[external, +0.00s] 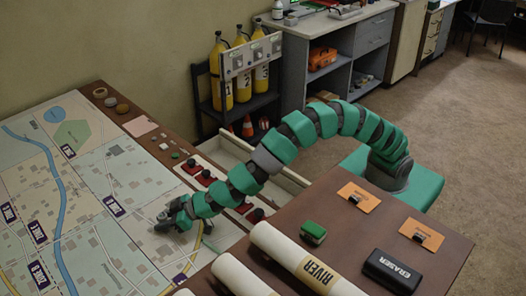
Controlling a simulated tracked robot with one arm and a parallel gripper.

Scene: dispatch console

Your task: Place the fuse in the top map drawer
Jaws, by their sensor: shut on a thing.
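My gripper (170,215) is low over the map on the console, left of the row of dark red-and-black knobs. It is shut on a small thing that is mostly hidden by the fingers. I cannot make out whether this is the fuse, and no other fuse is clear in view. A pale open drawer (292,183) shows between the map table and the brown desk top, beneath my arm. Its inside is partly hidden by my arm and the desk. I cannot tell whether it is the top map drawer.
Red-and-black knobs (206,175) line the map's edge. The brown desk top (440,238) holds rolled maps (305,262), a black eraser (392,270), a green box (313,232) and two orange cards (359,197). Yellow cylinders (219,75) stand in a rack behind.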

